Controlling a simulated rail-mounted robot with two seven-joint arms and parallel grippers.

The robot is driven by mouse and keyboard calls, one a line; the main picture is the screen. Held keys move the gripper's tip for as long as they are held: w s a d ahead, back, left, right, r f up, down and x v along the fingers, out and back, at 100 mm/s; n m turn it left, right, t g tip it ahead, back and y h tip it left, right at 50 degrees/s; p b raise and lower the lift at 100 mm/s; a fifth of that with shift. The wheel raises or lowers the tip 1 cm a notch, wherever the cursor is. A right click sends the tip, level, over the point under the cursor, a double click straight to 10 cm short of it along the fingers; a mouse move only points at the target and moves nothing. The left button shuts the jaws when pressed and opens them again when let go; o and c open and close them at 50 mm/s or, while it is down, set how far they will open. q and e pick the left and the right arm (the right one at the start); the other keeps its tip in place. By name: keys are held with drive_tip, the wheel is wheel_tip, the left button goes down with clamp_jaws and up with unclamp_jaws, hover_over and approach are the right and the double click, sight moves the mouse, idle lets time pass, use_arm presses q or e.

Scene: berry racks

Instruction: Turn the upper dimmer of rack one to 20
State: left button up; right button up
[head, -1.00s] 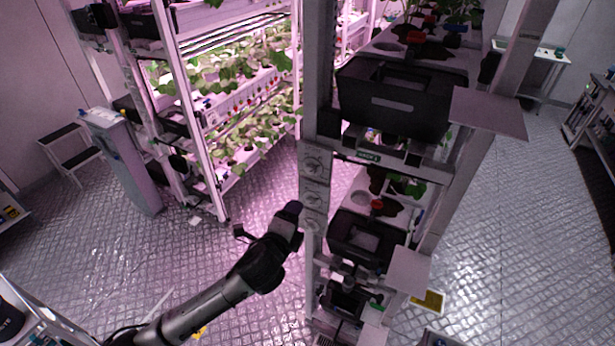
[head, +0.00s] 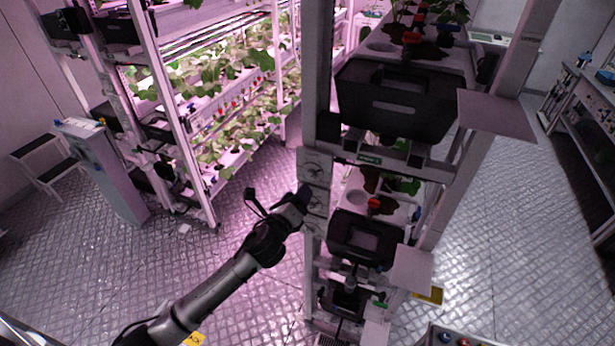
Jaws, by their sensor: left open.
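The near rack (head: 318,80) stands right of centre, with a column of pale dimmer panels on its front post. The upper dimmer (head: 315,165) shows a round dial; its setting is too small to read. My left gripper (head: 304,194) comes in from the lower left. Its tip is at the post just below the upper dimmer and covers part of the dimmer panel (head: 316,203) under it. It is open, with nothing seen between the fingers; whether it touches the panel I cannot tell. My right gripper is not in view.
Another rack with plants (head: 195,165) stands at the left. The floor between the racks (head: 240,205) is clear.

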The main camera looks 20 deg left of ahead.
sight(310, 177)
use_arm(q)
drive_tip(key=w, duration=0.5)
drive_tip(key=shift+w+d+p, duration=0.1)
drive_tip(key=shift+d+p, duration=0.05)
drive_tip(key=shift+p, duration=0.15)
drive_tip(key=shift+w, duration=1.1)
drive_tip(key=shift+c, duration=0.3)
drive_tip(key=c, duration=0.9)
